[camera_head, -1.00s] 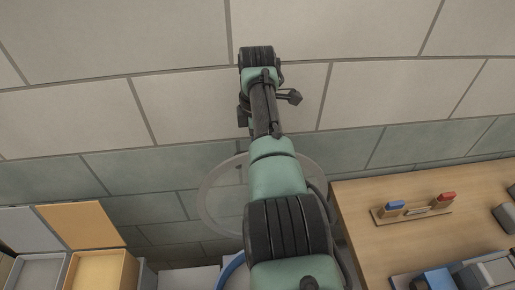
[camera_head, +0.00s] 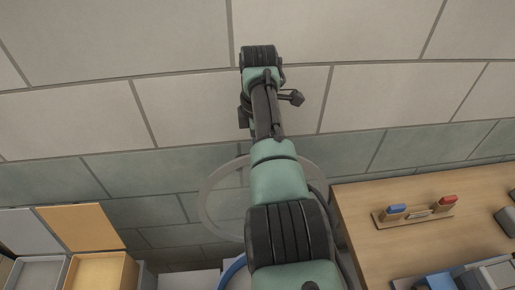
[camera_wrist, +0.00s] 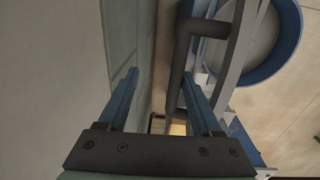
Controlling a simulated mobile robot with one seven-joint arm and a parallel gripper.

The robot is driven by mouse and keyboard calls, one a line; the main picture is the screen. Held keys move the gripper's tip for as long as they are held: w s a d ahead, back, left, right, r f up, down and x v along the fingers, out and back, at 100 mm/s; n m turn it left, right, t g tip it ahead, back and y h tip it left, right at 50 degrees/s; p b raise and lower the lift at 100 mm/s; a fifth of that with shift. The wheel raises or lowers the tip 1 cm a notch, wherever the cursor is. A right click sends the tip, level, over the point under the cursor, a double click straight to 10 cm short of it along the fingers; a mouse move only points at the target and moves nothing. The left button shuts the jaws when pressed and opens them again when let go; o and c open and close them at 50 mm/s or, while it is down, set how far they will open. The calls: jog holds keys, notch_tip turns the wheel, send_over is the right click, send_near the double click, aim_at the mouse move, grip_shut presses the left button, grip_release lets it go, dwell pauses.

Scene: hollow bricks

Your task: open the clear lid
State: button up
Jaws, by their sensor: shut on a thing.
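The clear lid (camera_head: 207,207) is a round see-through disc with a pale rim, tilted up behind my arm in the head view. My arm covers its middle. Below it, part of the blue rim of a round bin (camera_head: 232,269) shows. In the wrist view the blue-rimmed round bin (camera_wrist: 293,43) is at upper right. A dark bar-like handle (camera_wrist: 178,62) runs between the blue fingers of my gripper (camera_wrist: 160,78), close to the right finger. My gripper is shut on this handle. The head view does not show the fingers clearly.
A wooden table (camera_head: 365,232) stands at right, with a small rack (camera_head: 413,213) holding a blue and a red piece. A grey box (camera_head: 40,272) and an orange box (camera_head: 100,269) with raised lids stand at lower left. A tiled wall (camera_head: 180,110) rises behind.

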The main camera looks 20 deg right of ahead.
notch_tip(320, 180, up, 12)
jog(key=shift+s+b, duration=0.3)
jog(key=shift+s, duration=0.1)
dwell(0.3)
